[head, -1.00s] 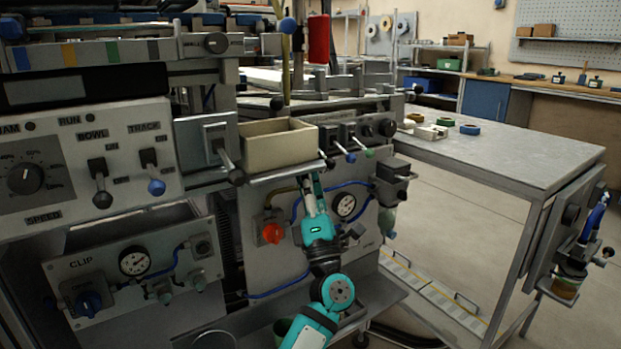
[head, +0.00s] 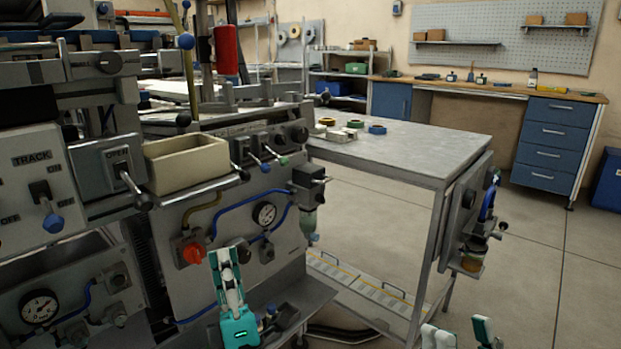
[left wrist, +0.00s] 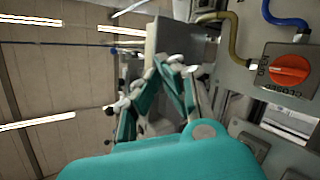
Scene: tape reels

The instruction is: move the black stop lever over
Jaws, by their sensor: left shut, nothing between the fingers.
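A row of three small levers sits on the machine front, right of the cream tray in the head view. The leftmost, with a black tip (head: 244,175), looks like the black stop lever; it points down and toward me. Beside it are a blue-tipped lever (head: 265,168) and a green-tipped lever (head: 284,160). My left gripper (head: 226,252) is shut and empty, pointing up, well below the levers and touching none. Its closed fingers also show in the left wrist view (left wrist: 174,62). My right gripper (head: 455,328) is at the bottom edge, fingers apart, partly cut off.
A cream tray (head: 186,164) sticks out left of the levers. A grey table (head: 410,145) with tape rolls stands to the right. Floor beyond it is open.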

